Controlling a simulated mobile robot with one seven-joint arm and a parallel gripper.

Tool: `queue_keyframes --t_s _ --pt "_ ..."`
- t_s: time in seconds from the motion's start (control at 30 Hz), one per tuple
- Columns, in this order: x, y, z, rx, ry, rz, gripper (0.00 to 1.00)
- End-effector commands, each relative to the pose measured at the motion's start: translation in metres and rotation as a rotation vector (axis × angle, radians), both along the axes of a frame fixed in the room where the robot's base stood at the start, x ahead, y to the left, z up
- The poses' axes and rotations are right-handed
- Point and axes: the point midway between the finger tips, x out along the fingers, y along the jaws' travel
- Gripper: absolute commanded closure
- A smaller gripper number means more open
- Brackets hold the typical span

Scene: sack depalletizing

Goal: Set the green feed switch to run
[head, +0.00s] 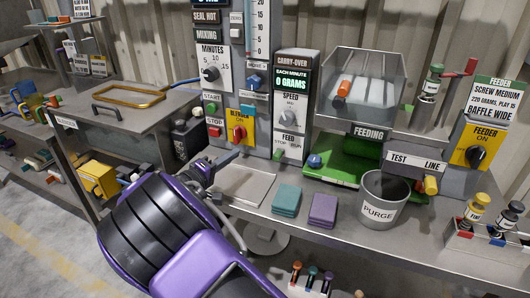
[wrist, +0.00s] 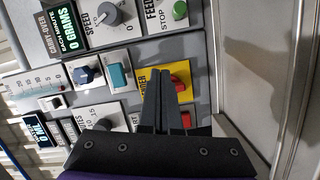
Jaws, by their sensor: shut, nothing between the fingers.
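The green feed switch (head: 279,154) is a small lever on the grey panel under the speed dial, on a white FEED plate marked STOP and RUN. In the head view its green lever sits at the left, by the word STOP. In the wrist view the green switch (wrist: 180,9) shows at the top edge, partly cut off. My gripper (head: 236,154) is shut and empty, below the blender switch and left of the feed switch, apart from it. In the wrist view my gripper's fingers (wrist: 160,73) lie together in front of the yellow blender plate.
The yellow plate's red blender switch (head: 238,133) and the red and green stop and start buttons (head: 214,131) are close to my gripper. The speed dial (head: 288,118) is above the feed switch. Teal cloths (head: 286,199), purple cloths (head: 323,209) and a purge bucket (head: 384,200) stand on the bench.

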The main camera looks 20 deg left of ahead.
Motion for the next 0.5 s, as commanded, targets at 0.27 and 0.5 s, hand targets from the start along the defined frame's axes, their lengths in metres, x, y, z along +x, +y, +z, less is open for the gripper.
queue_keyframes --t_s 0.27,0.5 --pt "-0.006 -0.002 -0.029 -0.015 0.049 -0.005 1.0" --pt "-0.004 -0.002 -0.028 -0.014 0.047 -0.005 1.0"
